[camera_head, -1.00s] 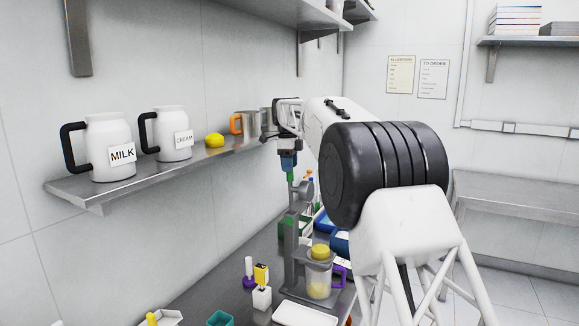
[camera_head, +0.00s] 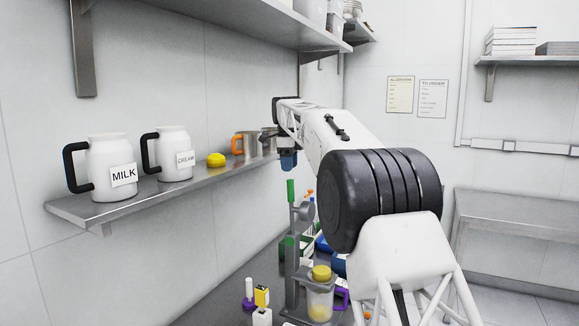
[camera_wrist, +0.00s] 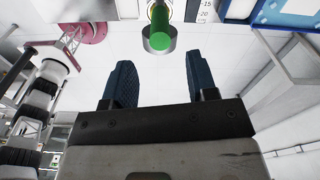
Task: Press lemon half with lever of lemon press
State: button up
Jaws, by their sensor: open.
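The grey lemon press (camera_head: 291,262) stands on the counter in the head view. Its lever has a green handle (camera_head: 291,190) that points up. The yellow lemon half (camera_head: 321,273) sits on the press, above a clear jug with yellow contents (camera_head: 319,303) and a purple handle. My gripper (camera_head: 288,165) is above the lever handle, with a visible gap between them. In the wrist view, my gripper (camera_wrist: 158,80) is open with nothing between its blue fingers. The green lever handle (camera_wrist: 160,25) shows end-on beyond the fingertips, apart from them.
A wall shelf (camera_head: 130,200) at left holds the milk jug (camera_head: 108,168), the cream jug (camera_head: 174,155), a yellow lemon (camera_head: 216,160) and metal cups (camera_head: 250,145). A yellow-topped bottle (camera_head: 262,297) and a purple-based tool (camera_head: 248,295) stand left of the press.

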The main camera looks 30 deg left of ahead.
jog(key=shift+d, duration=0.15)
jog(key=c, duration=0.7)
jog(key=shift+d+r+n, duration=0.1)
jog(key=shift+d+n, duration=0.05)
jog(key=shift+n, duration=0.25)
jog(key=shift+c, duration=1.1)
jog(key=shift+s+d+n+y, duration=0.1)
jog(key=shift+d+n+y, duration=0.1)
jog(key=shift+n+y, duration=0.1)
grip_shut()
jog(key=s+d+n+t+y, duration=0.4)
jog(key=d+n, duration=0.6)
jog(key=n, duration=0.3)
jog(key=shift+s+d+r+t+y, duration=0.4)
jog(key=shift+s+t, duration=0.4)
jog(key=shift+s, duration=0.45)
jog(key=shift+a, duration=0.15)
